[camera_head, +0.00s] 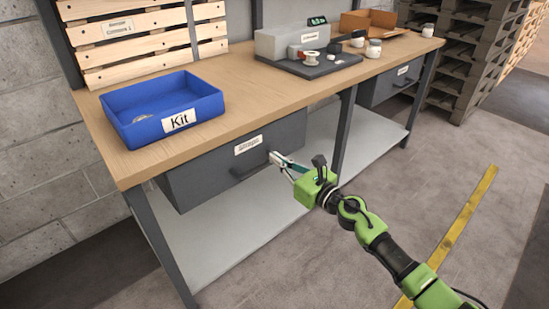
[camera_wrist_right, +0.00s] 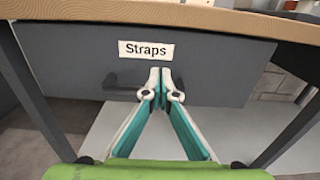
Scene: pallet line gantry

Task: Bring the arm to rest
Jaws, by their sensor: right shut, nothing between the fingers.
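My right gripper (camera_head: 276,158) is at the end of the green and black arm, in front of the grey drawer (camera_head: 205,172) under the bench. In the right wrist view its two fingers (camera_wrist_right: 161,76) are together at the tips with nothing between them. The drawer front (camera_wrist_right: 70,60) carries a white "Straps" label (camera_wrist_right: 146,50). The dark drawer handle (camera_wrist_right: 122,86) shows just left of the fingertips, which hide part of it. I cannot tell whether the fingertips touch the handle or the drawer front. My left gripper is not in view.
A blue "Kit" bin (camera_head: 150,125) stands on the wooden bench (camera_head: 240,100). A grey device (camera_head: 295,40), jars (camera_head: 373,48) and a cardboard box (camera_head: 368,22) stand farther back. A lower shelf (camera_head: 225,225) lies below the drawer. Stacked pallets (camera_head: 470,50) stand beyond. The floor in front is clear.

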